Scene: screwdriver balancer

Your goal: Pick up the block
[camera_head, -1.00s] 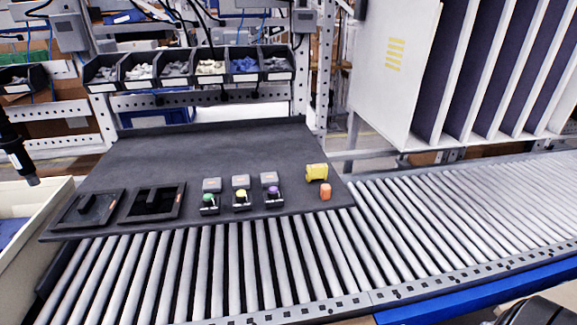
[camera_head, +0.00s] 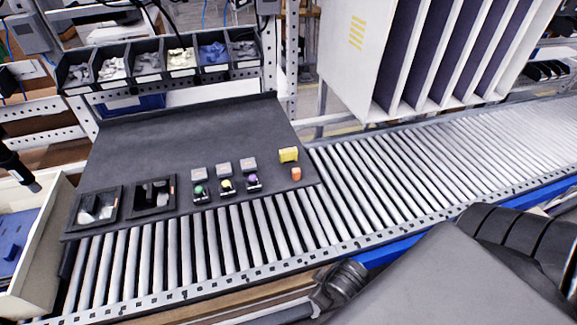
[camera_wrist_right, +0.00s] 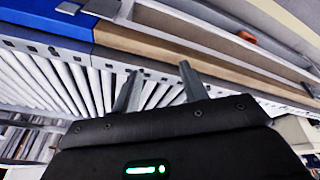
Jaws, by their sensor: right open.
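A yellow block (camera_head: 288,155) sits near the right edge of the dark mat (camera_head: 190,125) in the head view. A smaller orange block (camera_head: 296,174) stands just in front of it. I cannot tell which of the two is the task's block. My right arm comes in from the lower right, and its wrist end is low in the head view, well in front of the mat and apart from the blocks. In the right wrist view my right gripper (camera_wrist_right: 158,78) is open, with nothing between its fingers.
Several small grey-and-black fixtures with coloured knobs (camera_head: 227,185) stand left of the blocks. Two black trays (camera_head: 152,198) lie farther left. A roller conveyor (camera_head: 420,165) runs in front of and right of the mat. Parts bins (camera_head: 180,62) hang behind. The mat's back half is clear.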

